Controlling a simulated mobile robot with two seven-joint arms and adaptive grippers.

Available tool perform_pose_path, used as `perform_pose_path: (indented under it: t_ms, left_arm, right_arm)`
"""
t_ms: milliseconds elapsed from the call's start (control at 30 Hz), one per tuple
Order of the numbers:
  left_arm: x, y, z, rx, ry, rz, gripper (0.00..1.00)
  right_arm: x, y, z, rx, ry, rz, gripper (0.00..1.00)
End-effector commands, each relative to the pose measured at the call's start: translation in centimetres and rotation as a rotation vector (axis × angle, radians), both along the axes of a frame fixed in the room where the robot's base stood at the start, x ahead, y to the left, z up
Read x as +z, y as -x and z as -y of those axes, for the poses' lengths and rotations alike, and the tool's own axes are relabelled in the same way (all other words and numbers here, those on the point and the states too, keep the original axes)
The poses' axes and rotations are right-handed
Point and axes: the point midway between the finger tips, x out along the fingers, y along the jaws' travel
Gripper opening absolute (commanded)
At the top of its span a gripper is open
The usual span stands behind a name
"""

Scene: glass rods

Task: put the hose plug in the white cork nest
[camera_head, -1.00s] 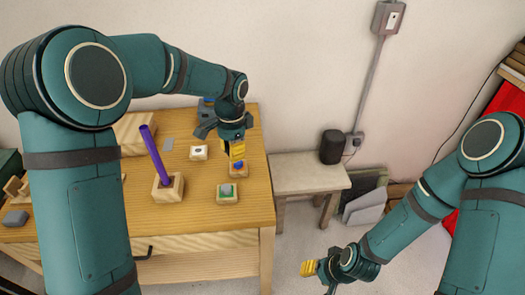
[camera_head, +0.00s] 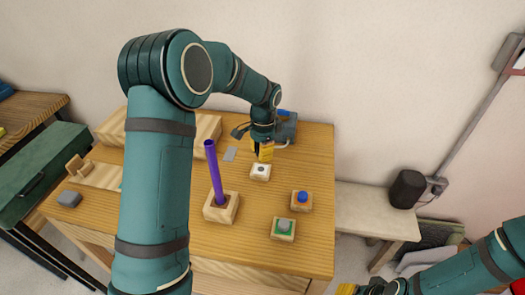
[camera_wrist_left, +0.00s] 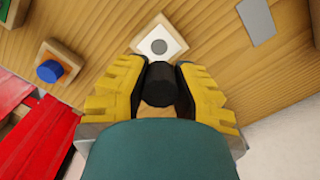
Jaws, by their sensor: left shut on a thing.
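The white cork nest (camera_head: 261,171) is a small wooden block with a white top and a dark round spot in its middle. It also shows in the left wrist view (camera_wrist_left: 160,43), just beyond my fingertips. My left gripper (camera_head: 264,152) is above the table near the back of this nest. In the left wrist view its yellow fingers (camera_wrist_left: 158,88) are shut on a dark cylinder (camera_wrist_left: 159,85), which looks like the hose plug. Its lower end is hard to make out. My right gripper (camera_head: 362,289) is partly cut off at the bottom edge; its finger opening is unclear.
A tall purple rod (camera_head: 215,175) stands in a wooden block (camera_head: 222,210) left of the nest. A block with a blue top piece (camera_head: 302,197) and a green-topped block with a grey piece (camera_head: 284,226) stand nearer the front. A flat grey plate (camera_head: 230,154) lies nearby.

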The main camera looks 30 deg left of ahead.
Motion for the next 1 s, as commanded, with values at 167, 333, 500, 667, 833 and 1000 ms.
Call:
perform_pose_path:
  t_ms: [167, 333, 500, 667, 833, 1000]
  left_arm:
    - [-1.3, 0.0, 0.0, 0.0, 0.0, -0.001, 0.0]
    - [-3.0, 0.0, 0.0, 0.0, 0.0, -0.001, 0.0]
    - [-4.7, 0.0, 0.0, 0.0, 0.0, -0.001, 0.0]
    - [-5.5, 0.0, 0.0, 0.0, -0.001, -0.001, 0.0]
    - [-5.6, 0.0, 0.0, 0.0, 0.0, 0.0, 0.0]
    - [-5.5, 0.0, 0.0, 0.0, 0.0, 0.0, 0.0]
  right_arm:
    - [-1.1, -0.1, 0.0, 0.0, 0.0, 0.003, 0.47]
    - [-2.4, -0.3, 0.0, -0.001, 0.001, 0.007, 0.47]
    - [-3.7, -0.5, 0.1, -0.002, 0.003, 0.013, 0.47]
    - [-4.3, -0.7, 0.1, -0.002, 0.004, 0.017, 0.47]
    - [-4.3, -0.7, 0.1, -0.003, 0.004, 0.018, 0.47]
    - [-4.3, -0.7, 0.1, -0.003, 0.004, 0.018, 0.47]
